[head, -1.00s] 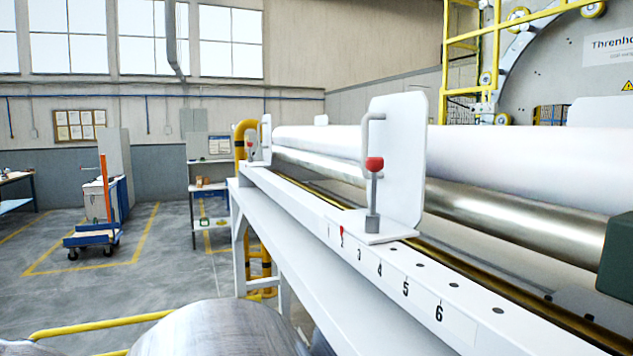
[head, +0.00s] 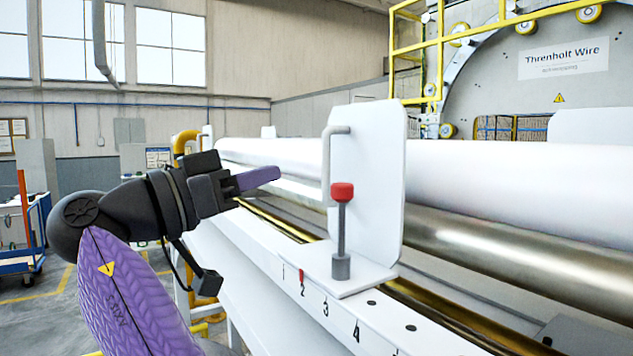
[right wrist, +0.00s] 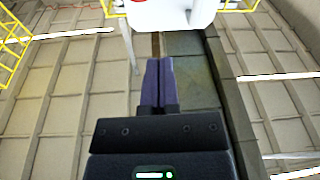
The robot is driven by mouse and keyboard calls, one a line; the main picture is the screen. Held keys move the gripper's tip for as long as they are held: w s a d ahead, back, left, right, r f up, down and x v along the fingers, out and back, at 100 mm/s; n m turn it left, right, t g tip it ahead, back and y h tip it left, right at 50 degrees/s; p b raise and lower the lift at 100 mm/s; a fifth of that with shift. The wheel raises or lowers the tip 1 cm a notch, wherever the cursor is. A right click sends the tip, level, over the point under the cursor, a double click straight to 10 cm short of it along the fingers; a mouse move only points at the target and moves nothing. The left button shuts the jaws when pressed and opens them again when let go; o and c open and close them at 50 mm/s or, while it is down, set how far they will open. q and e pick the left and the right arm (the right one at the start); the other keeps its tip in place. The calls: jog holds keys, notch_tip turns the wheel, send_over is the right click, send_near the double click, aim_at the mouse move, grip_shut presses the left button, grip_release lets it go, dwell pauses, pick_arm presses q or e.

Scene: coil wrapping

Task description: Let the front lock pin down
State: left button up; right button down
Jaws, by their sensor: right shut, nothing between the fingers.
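The front lock pin has a red knob (head: 342,191) on a grey stem that stands upright in a short grey collar (head: 341,266). A length of stem shows between knob and collar. The collar sits on the foot of a white guide plate (head: 376,180) with a grey handle (head: 327,165). My right gripper (head: 275,174) is left of the plate and apart from the knob, its purple fingers together and empty, pointing right. The shut fingers also show in the right wrist view (right wrist: 158,82). My left gripper is out of view.
The plate stands on a white rail (head: 375,325) with numbers and a red pointer (head: 301,275) near 2. Behind it run a white roller (head: 500,180) and a shiny metal roller (head: 480,237). A yellow frame (head: 410,50) stands behind. Space in front of the knob is clear.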

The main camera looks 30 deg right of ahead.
jog(key=s+r+m+g, duration=0.1)
jog(key=r+m, duration=0.1)
jog(key=r+p, duration=0.2)
send_over(333, 185)
notch_tip(333, 185, down, 3)
jog(key=shift+s+f+p, duration=0.1)
jog(key=shift+p, duration=0.4)
jog(key=shift+a+f, duration=0.15)
jog(key=shift+f, duration=0.4)
